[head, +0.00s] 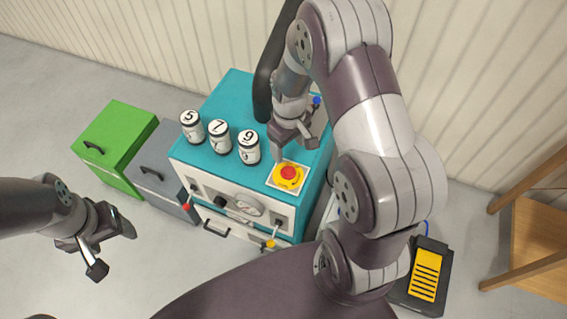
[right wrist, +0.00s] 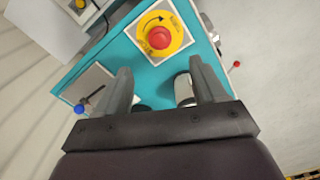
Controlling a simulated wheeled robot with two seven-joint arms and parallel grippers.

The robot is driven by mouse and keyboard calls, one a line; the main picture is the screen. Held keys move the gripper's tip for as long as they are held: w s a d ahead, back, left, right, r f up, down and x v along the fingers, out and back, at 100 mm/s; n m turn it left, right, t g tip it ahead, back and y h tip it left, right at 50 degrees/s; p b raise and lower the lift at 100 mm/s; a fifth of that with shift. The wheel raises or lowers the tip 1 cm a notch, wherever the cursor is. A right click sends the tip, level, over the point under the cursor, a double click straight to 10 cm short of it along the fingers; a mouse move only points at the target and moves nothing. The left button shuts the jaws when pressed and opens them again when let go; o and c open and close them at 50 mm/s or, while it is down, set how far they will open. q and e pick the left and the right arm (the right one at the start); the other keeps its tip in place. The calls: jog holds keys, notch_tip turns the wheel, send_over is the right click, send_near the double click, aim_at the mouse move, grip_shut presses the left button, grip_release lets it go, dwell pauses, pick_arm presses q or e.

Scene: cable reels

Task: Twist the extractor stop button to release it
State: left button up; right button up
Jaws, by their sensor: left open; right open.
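The stop button is a red mushroom cap (head: 289,172) on a yellow disc with a turn arrow, set on a white plate at the front right of the teal cabinet top. It also shows in the right wrist view (right wrist: 159,38), ahead of the fingertips. My right gripper (head: 296,150) is open and empty, just behind the button in the head view. Its fingers (right wrist: 164,75) are apart from the button, with nothing between them. My left gripper (head: 113,251) is open and empty, over the floor at the left, far from the button.
White canisters 5 (head: 192,127), 7 (head: 220,136) and 9 (head: 249,147) stand left of the button on the teal cabinet (head: 235,85). A blue-knobbed lever (head: 317,100) stands behind. Green (head: 120,140) and grey (head: 160,165) cabinets are left; a yellow pedal (head: 427,275) is right.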

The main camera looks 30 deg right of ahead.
aim_at(288, 170)
notch_tip(288, 170, down, 11)
jog(key=shift+f+b, duration=0.1)
jog(key=shift+b, duration=0.5)
